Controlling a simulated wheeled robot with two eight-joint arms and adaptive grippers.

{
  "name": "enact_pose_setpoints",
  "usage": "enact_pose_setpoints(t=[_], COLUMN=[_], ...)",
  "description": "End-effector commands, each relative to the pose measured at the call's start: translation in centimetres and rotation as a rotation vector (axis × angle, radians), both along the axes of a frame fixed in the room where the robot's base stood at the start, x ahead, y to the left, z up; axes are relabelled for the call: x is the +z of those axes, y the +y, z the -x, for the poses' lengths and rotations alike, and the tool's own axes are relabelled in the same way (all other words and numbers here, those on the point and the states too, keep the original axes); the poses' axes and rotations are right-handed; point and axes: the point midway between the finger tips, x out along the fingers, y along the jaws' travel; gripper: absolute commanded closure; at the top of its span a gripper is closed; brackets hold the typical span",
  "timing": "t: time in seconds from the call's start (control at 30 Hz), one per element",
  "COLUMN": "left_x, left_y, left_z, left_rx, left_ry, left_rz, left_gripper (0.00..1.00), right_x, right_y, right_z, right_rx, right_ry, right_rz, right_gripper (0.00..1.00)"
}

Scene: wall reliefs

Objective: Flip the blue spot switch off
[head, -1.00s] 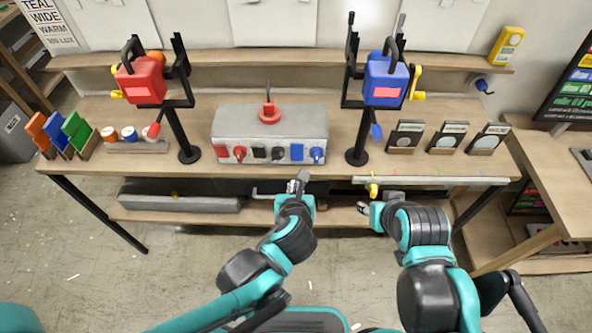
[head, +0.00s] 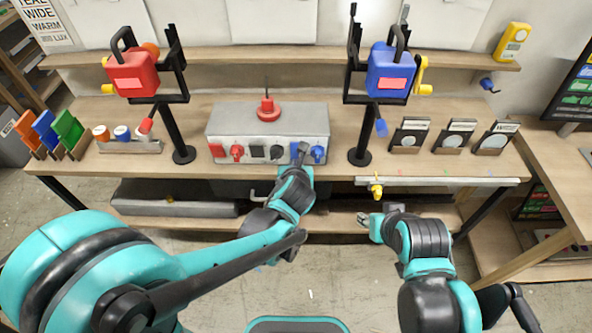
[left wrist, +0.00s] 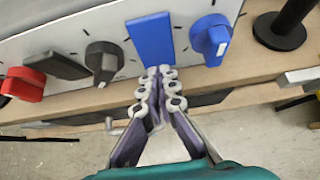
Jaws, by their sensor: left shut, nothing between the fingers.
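The grey control box (head: 267,125) stands on the table, with red controls at left, dark ones in the middle and blue ones at right. In the left wrist view the flat blue switch (left wrist: 151,39) is beside the round blue knob (left wrist: 211,40). My left gripper (left wrist: 162,72) is shut and empty, its tips at the switch's lower edge; I cannot tell if they touch. In the head view my left gripper (head: 301,150) hides most of the switch. The blue spot lamp (head: 389,72) stands behind on a black stand. My right gripper (head: 363,218) hangs low before the table; its fingers are too small to read.
The red spot lamp (head: 133,73) stands at the left. A red knob (left wrist: 24,84) and a black knob (left wrist: 103,62) are on the same panel. A red button (head: 268,109) tops the box. A pale rail (head: 450,181) runs along the front edge at right.

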Motion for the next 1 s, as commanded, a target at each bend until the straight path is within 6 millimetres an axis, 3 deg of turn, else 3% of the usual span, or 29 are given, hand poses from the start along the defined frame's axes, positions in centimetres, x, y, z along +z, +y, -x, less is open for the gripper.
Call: enact_pose_setpoints(t=[0.4,1.0], left_x=[-0.8,1.0], left_y=[0.0,0.0], left_z=[-1.0,-1.0], left_rx=[-0.001,-0.001], left_ry=[0.001,0.0], left_rz=[-0.001,-0.001], left_gripper=[1.0,1.0], right_x=[-0.8,0.7], right_y=[0.0,0.0], right_z=[0.0,0.0], right_rx=[0.0,0.0], right_ry=[0.0,0.0], right_rz=[0.0,0.0], right_gripper=[0.6,0.6])
